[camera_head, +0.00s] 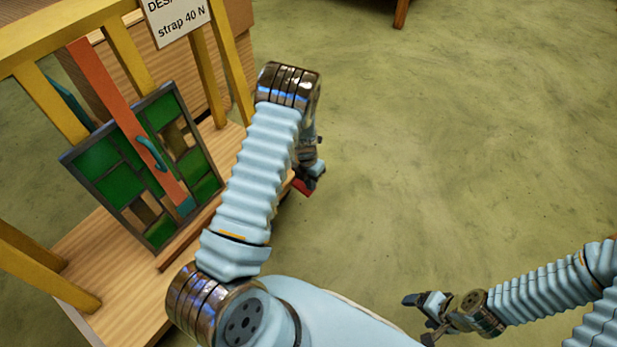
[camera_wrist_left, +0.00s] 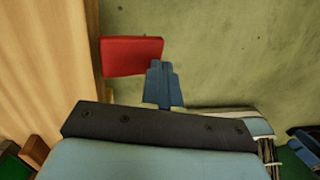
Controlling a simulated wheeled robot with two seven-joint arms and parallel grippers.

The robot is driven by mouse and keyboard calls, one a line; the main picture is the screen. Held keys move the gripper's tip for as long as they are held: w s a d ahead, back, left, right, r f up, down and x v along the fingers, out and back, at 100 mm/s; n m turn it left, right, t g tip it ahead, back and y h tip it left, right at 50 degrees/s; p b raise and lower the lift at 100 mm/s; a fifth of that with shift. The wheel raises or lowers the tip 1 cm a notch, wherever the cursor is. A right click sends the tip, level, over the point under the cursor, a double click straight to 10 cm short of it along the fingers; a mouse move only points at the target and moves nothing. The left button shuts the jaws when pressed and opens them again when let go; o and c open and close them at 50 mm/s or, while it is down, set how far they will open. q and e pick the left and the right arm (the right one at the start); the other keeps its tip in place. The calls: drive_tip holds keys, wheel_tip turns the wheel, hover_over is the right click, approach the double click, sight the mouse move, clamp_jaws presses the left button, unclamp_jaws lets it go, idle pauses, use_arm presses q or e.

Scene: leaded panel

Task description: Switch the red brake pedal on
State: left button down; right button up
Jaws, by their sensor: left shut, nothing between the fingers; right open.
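The red brake pedal (camera_head: 303,187) shows only in part in the head view, at the right edge of the wooden stand, partly hidden by my left gripper. In the left wrist view the red pedal (camera_wrist_left: 131,57) is a flat red block beside the pale wood side. My left gripper (camera_head: 316,171) is shut and empty, right at the pedal. In the left wrist view its blue fingertips (camera_wrist_left: 161,66) overlap the pedal's right edge; I cannot tell whether they touch it. My right gripper (camera_head: 428,317) is open and empty, low over the floor, far from the pedal.
The wooden stand (camera_head: 120,295) has yellow posts and a green leaded panel (camera_head: 97,158) with an orange strap (camera_head: 118,97) and a teal handle. My left arm covers the stand's right side. The green floor (camera_head: 470,130) is clear.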

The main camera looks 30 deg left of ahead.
use_arm(q)
drive_tip(key=shift+d+f, duration=0.3)
drive_tip(key=shift+f, duration=0.5)
use_arm(e)
drive_tip(key=shift+f, duration=0.15)
use_arm(q)
drive_tip(key=shift+d+f, duration=0.1)
drive_tip(key=shift+f, duration=0.05)
